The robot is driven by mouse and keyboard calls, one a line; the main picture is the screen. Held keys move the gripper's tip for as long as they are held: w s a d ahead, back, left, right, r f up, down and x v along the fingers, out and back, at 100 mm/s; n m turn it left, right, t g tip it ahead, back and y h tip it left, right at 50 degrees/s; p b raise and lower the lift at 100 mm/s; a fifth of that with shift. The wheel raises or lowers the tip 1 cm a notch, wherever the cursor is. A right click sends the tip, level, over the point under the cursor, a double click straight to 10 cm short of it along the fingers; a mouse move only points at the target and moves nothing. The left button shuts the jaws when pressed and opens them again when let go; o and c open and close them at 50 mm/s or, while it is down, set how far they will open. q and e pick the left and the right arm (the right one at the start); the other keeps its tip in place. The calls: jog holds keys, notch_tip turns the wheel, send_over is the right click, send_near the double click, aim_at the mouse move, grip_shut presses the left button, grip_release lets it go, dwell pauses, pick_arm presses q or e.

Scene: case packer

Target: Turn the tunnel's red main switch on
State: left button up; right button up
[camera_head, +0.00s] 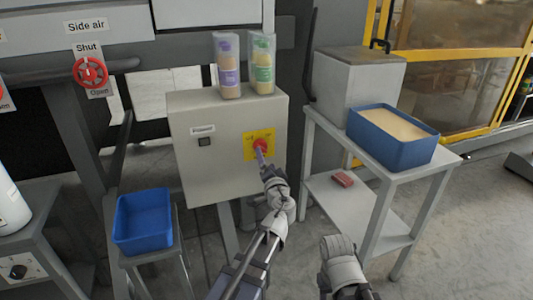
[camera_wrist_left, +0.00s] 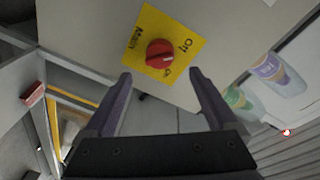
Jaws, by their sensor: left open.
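The red main switch (camera_head: 261,143) is a round knob on a yellow plate (camera_head: 250,151) at the right of the grey cabinet's front (camera_head: 215,165). I cannot tell surely which mark the knob points to. My left gripper (camera_head: 260,154) is in front of the switch. In the left wrist view its fingers (camera_wrist_left: 160,76) are open and empty, with the knob beyond the gap between the tips, apart from both. My right gripper's fingers are out of sight.
Two bottles (camera_head: 229,68) (camera_head: 262,65) stand on the cabinet. A blue bin (camera_head: 143,238) is at the lower left. A trolley (camera_head: 375,235) with a filled blue tray (camera_head: 390,155) is at right. A red Side air valve (camera_head: 90,72) is upper left.

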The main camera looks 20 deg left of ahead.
aim_at(262, 149)
pick_arm(q)
jog(key=x, duration=0.7)
jog(key=shift+w+a, duration=0.2)
jog(key=shift+w, duration=0.05)
jog(key=c, duration=1.3)
